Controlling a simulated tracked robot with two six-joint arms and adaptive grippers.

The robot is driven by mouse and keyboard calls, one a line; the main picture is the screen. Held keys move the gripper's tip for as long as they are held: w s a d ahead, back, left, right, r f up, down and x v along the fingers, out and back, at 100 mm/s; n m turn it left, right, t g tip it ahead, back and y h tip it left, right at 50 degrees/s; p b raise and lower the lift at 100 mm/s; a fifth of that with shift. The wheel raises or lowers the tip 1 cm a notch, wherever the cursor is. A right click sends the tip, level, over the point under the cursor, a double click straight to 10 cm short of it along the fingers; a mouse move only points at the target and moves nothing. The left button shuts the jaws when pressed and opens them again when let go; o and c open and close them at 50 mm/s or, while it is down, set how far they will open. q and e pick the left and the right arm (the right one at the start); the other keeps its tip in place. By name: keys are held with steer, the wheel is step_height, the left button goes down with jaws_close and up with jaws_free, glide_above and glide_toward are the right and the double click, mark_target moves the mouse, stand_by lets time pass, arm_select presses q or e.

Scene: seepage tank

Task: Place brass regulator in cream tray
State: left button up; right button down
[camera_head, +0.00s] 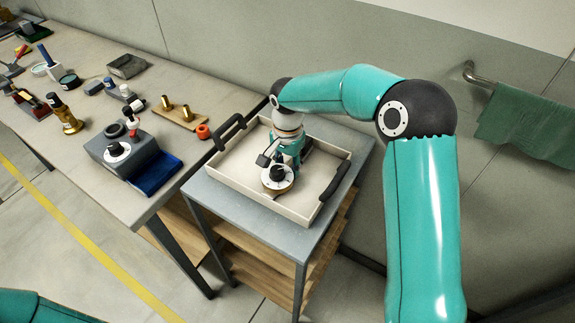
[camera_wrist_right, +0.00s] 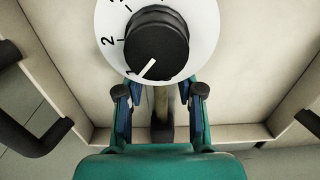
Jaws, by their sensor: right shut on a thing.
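The brass regulator (camera_head: 277,180) has a white numbered dial with a black knob on top and a brass-coloured edge beneath. It is inside the outline of the cream tray (camera_head: 232,187), near its front side. I cannot tell whether it touches the tray floor. My right gripper (camera_head: 274,160) reaches down over the tray and is shut on the regulator. In the right wrist view the dial (camera_wrist_right: 160,45) faces up beyond my right gripper's fingertips (camera_wrist_right: 160,94), partly hiding what they grip. My left gripper is out of view.
The tray has dark handles (camera_head: 333,181) and stands on a grey-topped trolley (camera_head: 225,206). The workbench (camera_head: 102,195) at left holds a grey device with a dial (camera_head: 120,155), a wooden stand with brass pegs (camera_head: 180,115) and several tools. A green towel (camera_head: 525,122) hangs at right.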

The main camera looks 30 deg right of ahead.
mark_target(287, 166)
steer(key=c, duration=0.7)
jaws_free()
step_height(287, 166, up, 12)
steer(key=shift+r, duration=0.1)
